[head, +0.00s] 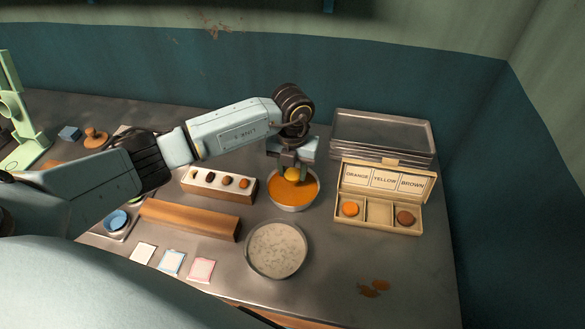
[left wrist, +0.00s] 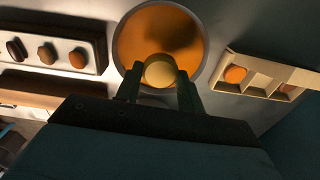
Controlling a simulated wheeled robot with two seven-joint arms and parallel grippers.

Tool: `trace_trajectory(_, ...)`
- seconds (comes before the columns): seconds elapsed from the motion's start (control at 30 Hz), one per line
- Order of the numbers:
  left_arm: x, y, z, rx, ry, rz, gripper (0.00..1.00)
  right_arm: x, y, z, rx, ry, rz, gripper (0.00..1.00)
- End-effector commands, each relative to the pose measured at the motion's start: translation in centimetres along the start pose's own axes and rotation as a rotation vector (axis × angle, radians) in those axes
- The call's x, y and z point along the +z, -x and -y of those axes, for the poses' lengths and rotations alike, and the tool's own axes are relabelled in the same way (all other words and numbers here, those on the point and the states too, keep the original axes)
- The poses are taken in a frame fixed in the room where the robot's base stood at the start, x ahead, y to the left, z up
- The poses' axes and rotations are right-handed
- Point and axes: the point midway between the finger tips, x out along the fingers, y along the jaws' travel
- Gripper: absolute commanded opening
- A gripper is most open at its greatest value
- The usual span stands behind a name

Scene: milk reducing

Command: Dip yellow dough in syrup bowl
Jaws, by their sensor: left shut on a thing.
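The yellow dough (head: 292,174) is a small round ball held between the fingers of my left gripper (head: 290,171). It also shows in the left wrist view (left wrist: 160,73), gripped between the two fingertips. The syrup bowl (head: 293,205) is a round metal bowl filled with orange syrup. The dough is over the bowl, in front of the orange surface in both views. I cannot tell whether it touches the syrup. In the left wrist view the bowl (left wrist: 120,45) lies beyond the fingers. My right gripper is not in view.
A box labelled orange, yellow and brown (head: 378,221) stands right of the bowl; its middle compartment is empty. A tray of several balls (head: 190,190) stands to the left. A bowl of pale liquid (head: 277,250) sits in front. Metal trays (head: 385,125) are stacked behind.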

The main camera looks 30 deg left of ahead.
Motion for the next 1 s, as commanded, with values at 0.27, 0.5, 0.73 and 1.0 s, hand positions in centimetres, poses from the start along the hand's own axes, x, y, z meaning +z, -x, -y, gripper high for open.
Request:
trace_trajectory(0.27, 0.0, 0.1, 0.0, 0.000, 0.000, 0.000, 0.17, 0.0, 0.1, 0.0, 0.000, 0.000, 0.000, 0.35)
trace_trajectory(0.5, 0.0, 2.0, 0.0, 0.000, 0.000, 0.001, 0.17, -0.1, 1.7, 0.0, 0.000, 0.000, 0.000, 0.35)
trace_trajectory(0.73, 0.0, 4.1, 0.0, 0.000, 0.000, 0.001, 0.17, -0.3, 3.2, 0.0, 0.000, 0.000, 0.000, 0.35)
trace_trajectory(1.0, 0.0, 4.0, 0.0, 0.000, 0.000, 0.000, 0.17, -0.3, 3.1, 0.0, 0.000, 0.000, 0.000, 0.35)
